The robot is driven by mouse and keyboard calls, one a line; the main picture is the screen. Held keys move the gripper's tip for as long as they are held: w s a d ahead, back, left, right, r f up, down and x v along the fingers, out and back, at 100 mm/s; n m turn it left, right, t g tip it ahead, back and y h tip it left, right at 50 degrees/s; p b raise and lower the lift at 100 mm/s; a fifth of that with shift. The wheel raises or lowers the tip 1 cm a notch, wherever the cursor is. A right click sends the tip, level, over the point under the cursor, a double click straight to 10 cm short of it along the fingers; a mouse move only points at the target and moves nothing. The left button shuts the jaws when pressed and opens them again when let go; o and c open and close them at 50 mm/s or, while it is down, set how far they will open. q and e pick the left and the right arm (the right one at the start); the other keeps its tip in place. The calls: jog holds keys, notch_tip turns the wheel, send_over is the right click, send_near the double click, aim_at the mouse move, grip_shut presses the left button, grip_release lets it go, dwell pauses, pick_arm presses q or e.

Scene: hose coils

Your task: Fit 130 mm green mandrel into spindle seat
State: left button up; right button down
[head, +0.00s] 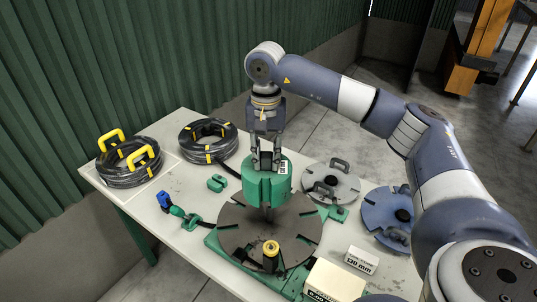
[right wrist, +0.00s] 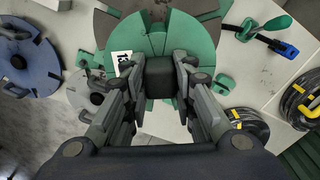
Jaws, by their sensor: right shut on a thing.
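In the right wrist view the black handle (right wrist: 159,76) sits between the fingers, with the green mandrel (right wrist: 150,38) beyond. The mandrel is over the far-middle part of a dark slotted round plate (head: 240,238) on a green base. It looks upright. The spindle seat is hidden below it, and I cannot tell whether they touch. My left gripper is not in view.
A brass knob (head: 270,256) stands on the plate's near side. A grey disc (head: 345,188) and a blue disc (head: 378,210) lie right. A "130 mm" sign (head: 361,260) is near right. Hose coils (head: 130,172) and a blue-green tool (head: 178,211) lie left.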

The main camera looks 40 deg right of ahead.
aim_at(270, 167)
jog(key=shift+d, duration=0.2)
jog(key=shift+s+d+f+b, duration=0.2)
jog(key=shift+d+f+b, duration=0.2)
jog(key=shift+f+b, duration=0.05)
jog(key=shift+f, duration=0.2)
jog(key=shift+a+f+b, duration=0.15)
jog(key=shift+f+b, duration=0.15)
jog(key=shift+b, duration=0.15)
jog(key=shift+f+b, duration=0.4)
jog(key=shift+f, duration=0.1)
jog(key=shift+f+b, duration=0.4)
jog(key=shift+f, duration=0.15)
jog(key=shift+f+b, duration=0.85)
jog(key=shift+f, duration=0.2)
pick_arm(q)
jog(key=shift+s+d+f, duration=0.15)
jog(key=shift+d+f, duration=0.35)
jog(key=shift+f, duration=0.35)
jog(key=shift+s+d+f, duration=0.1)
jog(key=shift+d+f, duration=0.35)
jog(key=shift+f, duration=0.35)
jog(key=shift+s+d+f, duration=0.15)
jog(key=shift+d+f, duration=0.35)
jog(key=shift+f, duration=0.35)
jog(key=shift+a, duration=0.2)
